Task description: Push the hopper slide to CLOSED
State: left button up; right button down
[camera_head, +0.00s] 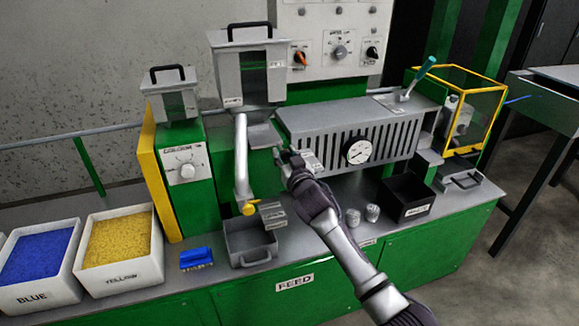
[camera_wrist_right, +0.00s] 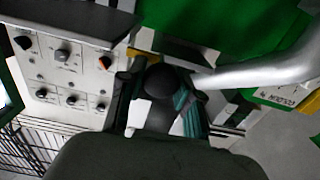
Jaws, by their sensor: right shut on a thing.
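The large hopper (camera_head: 252,78) is a grey metal box with a dark window and a black lid handle, left of centre in the head view. A grey sloped piece (camera_head: 262,135) sits just below it. My right gripper (camera_head: 284,157) is at the right of this piece, below the hopper. In the right wrist view a round black knob (camera_wrist_right: 160,82) lies between the teal-padded fingers of my right gripper (camera_wrist_right: 166,102), which is shut on it. The slide plate and any CLOSED mark are hidden or too small to tell. My left gripper is not in view.
A ribbed grey barrel with a gauge (camera_head: 359,152) is right of my gripper. A silver pipe (camera_head: 241,160) runs down on its left. A grey tray (camera_head: 250,243), a black bin (camera_head: 407,197) and blue and yellow pellet bins (camera_head: 120,241) stand on the bench.

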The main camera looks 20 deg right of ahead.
jog(key=shift+r, duration=0.15)
jog(key=c, duration=1.1)
grip_release()
jog(key=shift+w, duration=0.1)
jog(key=o, duration=0.3)
jog(key=shift+w, duration=0.1)
jog(key=s, duration=1.2)
jog(key=shift+d, duration=0.2)
jog(key=shift+f, duration=0.2)
